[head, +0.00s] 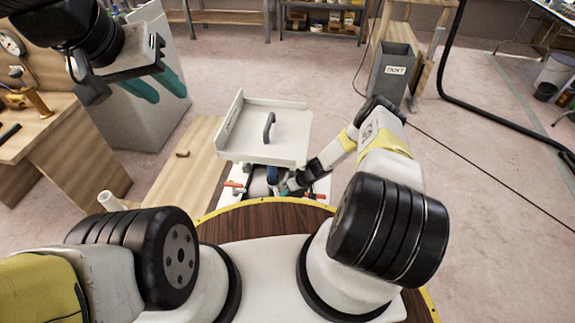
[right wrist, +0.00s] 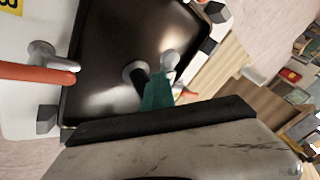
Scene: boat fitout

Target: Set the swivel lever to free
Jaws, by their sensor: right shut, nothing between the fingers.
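A pale tray-shaped panel (head: 292,117) with a dark upright handle (head: 268,128) stands ahead of me. Below its near edge are orange levers, one at the left (head: 233,184) and one at the right (head: 314,196). I cannot tell which is the swivel lever or read its setting. In the right wrist view an orange lever (right wrist: 35,72) sits on a grey pivot at the left. My left gripper (head: 158,88) is open and empty, raised at upper left.
A wooden bench (head: 178,175) lies left of the panel. A workbench (head: 60,135) and a pale cabinet (head: 165,120) stand further left. A grey bin (head: 392,72) is at the back right. The floor to the right is mostly clear, with a cable across it.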

